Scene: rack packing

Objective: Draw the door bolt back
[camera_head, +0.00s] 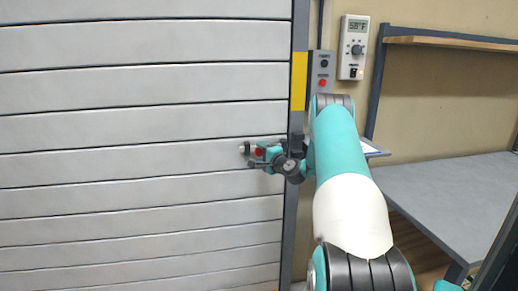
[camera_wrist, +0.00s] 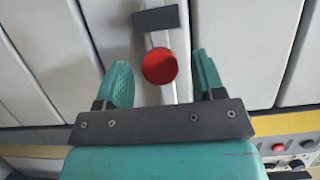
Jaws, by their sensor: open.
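The door bolt shows in the wrist view as a light metal bar (camera_wrist: 170,93) with a round red knob (camera_wrist: 159,66). A dark bracket (camera_wrist: 155,19) crosses the bar at its far end. The bolt lies on the pale slatted door (camera_head: 140,130), near its right edge. My gripper (camera_wrist: 160,82) is open, with one teal finger on each side of the red knob and visible gaps to both. In the head view my gripper (camera_head: 260,153) is at the bolt and hides most of it; the red knob (camera_head: 260,152) shows partly between the fingers.
A dark door post with a yellow strip (camera_head: 299,80) stands right of the door. A grey button panel (camera_head: 321,75) and a thermostat (camera_head: 354,47) are on the wall. A grey table (camera_head: 455,195) and a wooden shelf (camera_head: 450,40) are at the right.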

